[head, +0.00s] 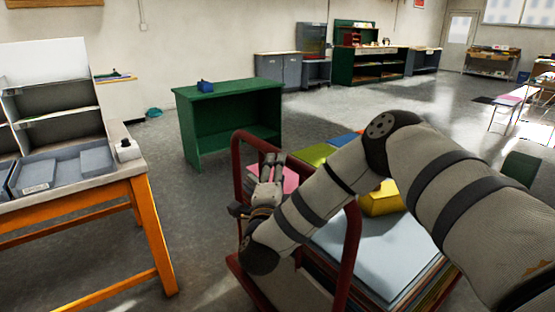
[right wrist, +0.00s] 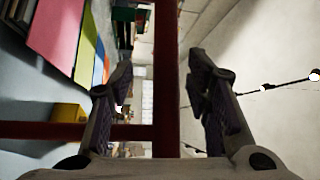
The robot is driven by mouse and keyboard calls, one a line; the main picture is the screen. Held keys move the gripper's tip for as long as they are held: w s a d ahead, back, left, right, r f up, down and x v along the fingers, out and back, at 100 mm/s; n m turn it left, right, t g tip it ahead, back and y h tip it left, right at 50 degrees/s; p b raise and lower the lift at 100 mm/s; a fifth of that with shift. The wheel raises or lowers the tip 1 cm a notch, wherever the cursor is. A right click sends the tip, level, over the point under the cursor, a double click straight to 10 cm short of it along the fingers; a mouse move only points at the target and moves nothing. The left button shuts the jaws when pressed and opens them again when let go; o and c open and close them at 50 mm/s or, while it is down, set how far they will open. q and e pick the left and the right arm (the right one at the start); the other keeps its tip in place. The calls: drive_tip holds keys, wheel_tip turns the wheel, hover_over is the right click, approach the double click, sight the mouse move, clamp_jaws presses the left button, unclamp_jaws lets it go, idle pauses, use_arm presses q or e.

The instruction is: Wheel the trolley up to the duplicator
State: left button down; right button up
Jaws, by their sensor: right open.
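The trolley has a dark red tubular frame (head: 350,245) and carries stacked coloured sheets, with pale blue (head: 375,255) on top nearest me. My right gripper (head: 271,165) is at the trolley's red handle frame. In the right wrist view a red bar (right wrist: 166,100) runs between the two open fingers (right wrist: 160,65), with gaps on both sides. My right arm hides part of the trolley. My left gripper is out of view. I cannot tell for certain which thing is the duplicator.
A green open-front table (head: 228,92) bearing a small blue object (head: 205,86) stands ahead. An orange-legged table (head: 150,215) with grey trays (head: 62,168) stands left. Cabinets (head: 278,70) line the back wall. Grey floor is free between the left table and trolley, and beyond.

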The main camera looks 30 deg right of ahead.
drive_tip(key=x, duration=0.6)
drive_tip(key=shift+r, duration=0.35)
clamp_jaws()
